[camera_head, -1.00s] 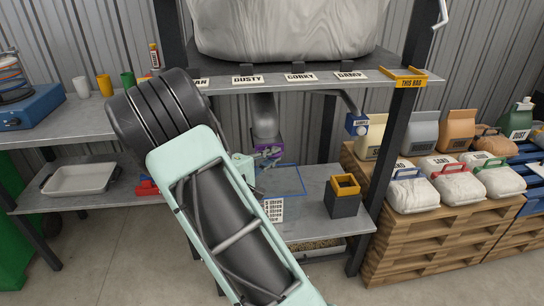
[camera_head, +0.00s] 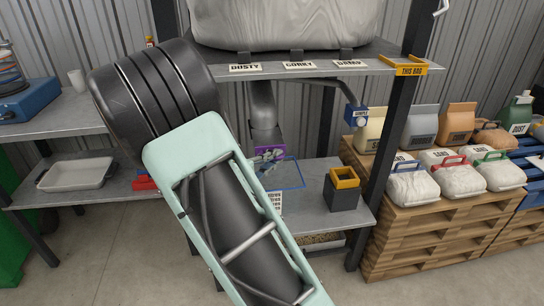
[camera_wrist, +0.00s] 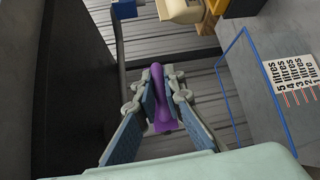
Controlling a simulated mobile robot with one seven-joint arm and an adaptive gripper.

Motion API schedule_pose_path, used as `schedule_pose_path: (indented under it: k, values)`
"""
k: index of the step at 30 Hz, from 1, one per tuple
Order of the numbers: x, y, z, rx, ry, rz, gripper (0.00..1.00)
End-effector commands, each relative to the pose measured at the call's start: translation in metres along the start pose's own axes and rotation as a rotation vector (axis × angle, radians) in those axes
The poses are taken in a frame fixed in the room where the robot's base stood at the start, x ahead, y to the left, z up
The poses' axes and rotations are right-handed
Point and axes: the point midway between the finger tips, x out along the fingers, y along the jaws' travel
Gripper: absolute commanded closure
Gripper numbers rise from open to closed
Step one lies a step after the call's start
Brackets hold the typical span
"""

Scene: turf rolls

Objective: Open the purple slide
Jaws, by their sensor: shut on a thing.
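The purple slide (camera_head: 279,149) is at the lower end of a grey chute (camera_head: 264,112) under the upper shelf in the head view. My gripper (camera_head: 270,157) is at the slide, its grey fingers in front of the purple part. In the wrist view my gripper (camera_wrist: 160,97) is shut on an upright purple handle (camera_wrist: 159,84) of the slide, with one finger on each side. A purple plate shows below the handle between the fingers. My fingers and arm hide part of the slide, so I cannot tell how far it is out.
A large pale sack (camera_head: 285,22) rests above the shelf. A blue outline (camera_head: 300,178) and a litre scale (camera_wrist: 291,75) lie by the chute. A dark box with yellow rim (camera_head: 343,188) stands right. Bags on pallets (camera_head: 440,225) are further right.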

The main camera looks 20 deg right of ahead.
Motion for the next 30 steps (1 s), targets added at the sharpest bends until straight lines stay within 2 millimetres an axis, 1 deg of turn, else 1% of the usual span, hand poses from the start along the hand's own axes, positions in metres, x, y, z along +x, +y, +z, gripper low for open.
schedule_pose_path:
  k: [7, 8, 12, 21, 23, 26, 30]
  values:
    - [0.000, 0.000, 0.000, 0.000, 0.000, -0.001, 1.00]
    - [0.000, 0.000, 0.000, 0.000, 0.000, -0.001, 0.89]
    - [0.000, 0.000, 0.000, 0.000, 0.000, 0.000, 0.73]
    - [-0.002, 0.000, 0.000, 0.000, 0.001, 0.000, 0.73]
    - [-0.005, 0.000, -0.001, 0.000, 0.003, -0.001, 0.73]
    - [-0.019, 0.000, -0.002, -0.001, 0.005, -0.002, 0.73]
    - [-0.048, 0.001, -0.002, 0.001, 0.007, -0.001, 0.73]
